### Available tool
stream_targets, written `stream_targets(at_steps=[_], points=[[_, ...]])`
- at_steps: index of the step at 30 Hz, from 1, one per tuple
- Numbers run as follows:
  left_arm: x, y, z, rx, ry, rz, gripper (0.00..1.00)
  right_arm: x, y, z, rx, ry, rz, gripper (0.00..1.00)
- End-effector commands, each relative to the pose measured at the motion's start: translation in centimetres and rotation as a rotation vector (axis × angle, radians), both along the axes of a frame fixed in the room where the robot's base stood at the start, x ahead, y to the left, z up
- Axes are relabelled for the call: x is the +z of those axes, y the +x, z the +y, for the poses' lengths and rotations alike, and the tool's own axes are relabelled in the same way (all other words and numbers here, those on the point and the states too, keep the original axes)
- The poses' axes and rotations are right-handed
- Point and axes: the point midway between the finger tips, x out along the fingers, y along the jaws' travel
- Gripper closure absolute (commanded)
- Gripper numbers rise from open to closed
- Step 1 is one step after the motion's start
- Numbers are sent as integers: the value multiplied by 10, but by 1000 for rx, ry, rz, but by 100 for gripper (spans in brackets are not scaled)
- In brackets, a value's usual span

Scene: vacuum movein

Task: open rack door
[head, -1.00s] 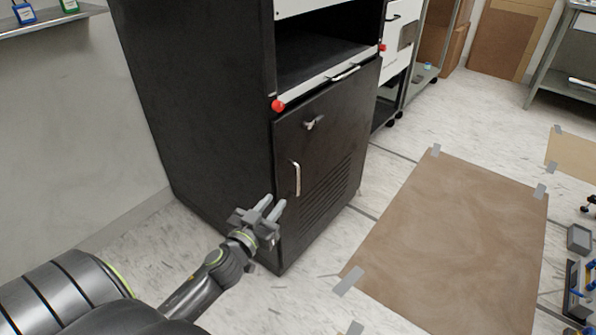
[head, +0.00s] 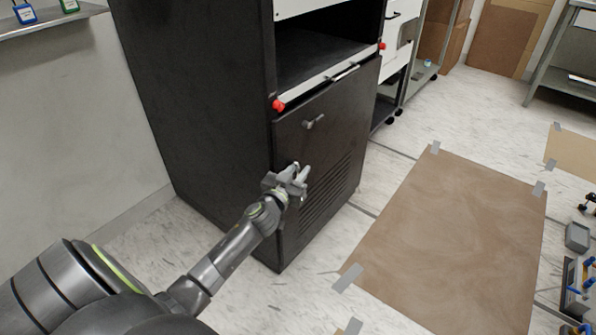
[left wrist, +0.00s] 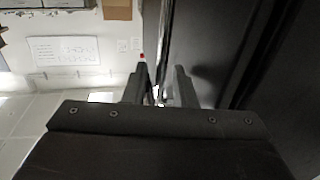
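The rack (head: 200,110) is a tall black cabinet. The door's upright silver handle is mostly hidden behind my left gripper (head: 300,170), which is at the handle's place on the door's left side. In the left wrist view the two fingers (left wrist: 161,85) stand apart, with a thin strip of the handle seemingly between them. I cannot tell if they touch it. My right gripper is not in view.
A shelf bay with a white front edge and red knobs (head: 278,105) sits above the door. A brown taped mat (head: 450,240) lies on the floor at the right; the floor before the door is clear. Grey bins and tools (head: 577,237) stand at the far right.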

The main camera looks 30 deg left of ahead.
Motion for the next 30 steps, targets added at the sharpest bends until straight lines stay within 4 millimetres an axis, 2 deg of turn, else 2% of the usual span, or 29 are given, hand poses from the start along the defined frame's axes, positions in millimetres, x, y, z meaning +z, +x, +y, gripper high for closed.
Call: stream_targets(at_steps=[8, 14, 30], points=[[0, 1, 0, 0, 0, 0, 75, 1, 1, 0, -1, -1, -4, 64], [0, 1, 0, 0, 0, 0, 100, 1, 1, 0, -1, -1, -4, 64], [-1, 2, -4, 5, -1, -1, 100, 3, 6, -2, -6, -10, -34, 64]])
